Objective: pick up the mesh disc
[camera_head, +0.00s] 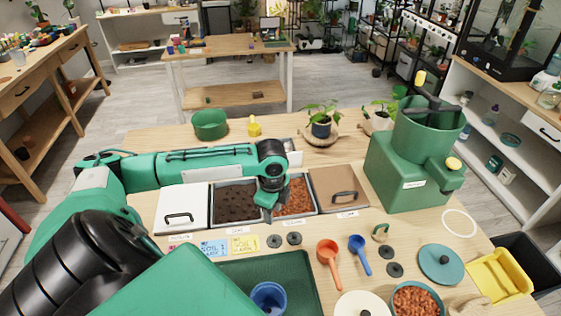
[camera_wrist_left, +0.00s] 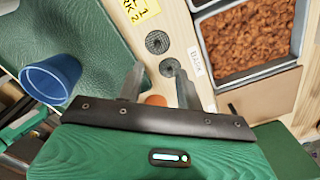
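Two dark mesh discs lie side by side on the table, the left one (camera_head: 274,241) and the right one (camera_head: 294,238), just in front of the soil bins. In the left wrist view they show as a farther disc (camera_wrist_left: 158,42) and a nearer disc (camera_wrist_left: 170,67). Two more dark discs (camera_head: 387,253) (camera_head: 395,269) lie farther right. My left gripper (camera_head: 268,212) hangs above the table near the bins, pointing down. Its fingers (camera_wrist_left: 160,78) are apart with nothing held, and the nearer disc shows between their tips. My right gripper is not in view.
An orange scoop (camera_head: 328,252) and a blue scoop (camera_head: 360,252) lie right of the disc pair. A green tray (camera_head: 290,268) with a blue pot (camera_head: 268,296) is in front. Behind are bins of dark soil (camera_head: 237,204) and brown pellets (camera_head: 298,199).

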